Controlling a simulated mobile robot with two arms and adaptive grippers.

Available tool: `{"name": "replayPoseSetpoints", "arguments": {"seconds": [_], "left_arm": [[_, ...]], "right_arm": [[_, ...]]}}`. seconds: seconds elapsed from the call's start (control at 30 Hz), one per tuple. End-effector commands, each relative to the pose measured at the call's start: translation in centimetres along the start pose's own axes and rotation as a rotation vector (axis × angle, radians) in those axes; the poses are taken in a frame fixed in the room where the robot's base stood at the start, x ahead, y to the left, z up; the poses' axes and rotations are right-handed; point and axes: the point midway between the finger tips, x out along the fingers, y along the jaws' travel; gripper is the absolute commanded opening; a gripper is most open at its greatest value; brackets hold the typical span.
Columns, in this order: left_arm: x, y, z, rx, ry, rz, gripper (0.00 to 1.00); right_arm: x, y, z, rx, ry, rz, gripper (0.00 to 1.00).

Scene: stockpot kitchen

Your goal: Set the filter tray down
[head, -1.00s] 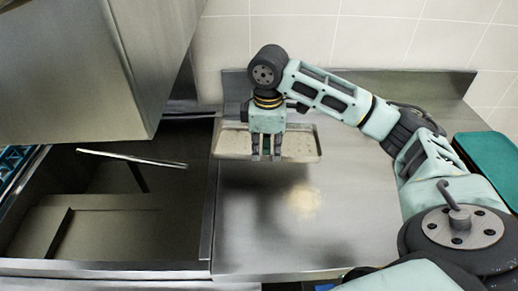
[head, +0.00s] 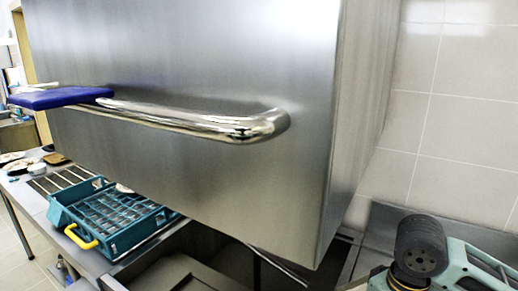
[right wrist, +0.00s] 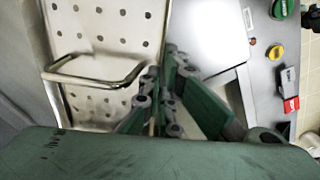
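The filter tray (right wrist: 120,22) shows in the right wrist view as a pale, perforated sheet on the left, with a wire handle (right wrist: 92,80) across it. My right gripper (right wrist: 162,82) has its fingers close together at the tray's right edge and appears shut on it. The exact contact is hidden by the fingers. I cannot tell whether the tray touches the counter. In the head view only part of my right arm shows at the lower right; the tray and the gripper are out of that picture. My left gripper is in neither view.
A large steel hood (head: 200,60) with a bar handle (head: 200,120) fills the middle of the head view.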

Motion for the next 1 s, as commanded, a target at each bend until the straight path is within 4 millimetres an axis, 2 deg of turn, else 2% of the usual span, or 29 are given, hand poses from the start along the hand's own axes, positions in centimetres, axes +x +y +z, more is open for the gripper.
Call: {"name": "replayPoseSetpoints", "arguments": {"seconds": [0.03, 0.2, 0.4, 0.53, 1.0], "left_arm": [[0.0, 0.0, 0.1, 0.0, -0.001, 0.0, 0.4], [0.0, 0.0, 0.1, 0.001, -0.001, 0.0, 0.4], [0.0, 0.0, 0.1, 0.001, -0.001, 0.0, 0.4], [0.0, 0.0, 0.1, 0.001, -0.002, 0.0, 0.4], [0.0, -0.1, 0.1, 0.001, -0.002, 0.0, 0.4]], "right_arm": [[0.0, -1.1, 0.1, 0.051, 0.003, 0.0, 0.0], [0.2, -4.0, 0.8, 0.244, 0.003, 0.001, 0.0], [0.4, -5.8, 1.6, 0.383, 0.0, 0.001, 0.0], [0.5, -6.3, 1.7, 0.416, -0.001, -0.001, 0.0], [0.3, -6.1, 1.7, 0.422, 0.002, 0.005, 0.0]]}}
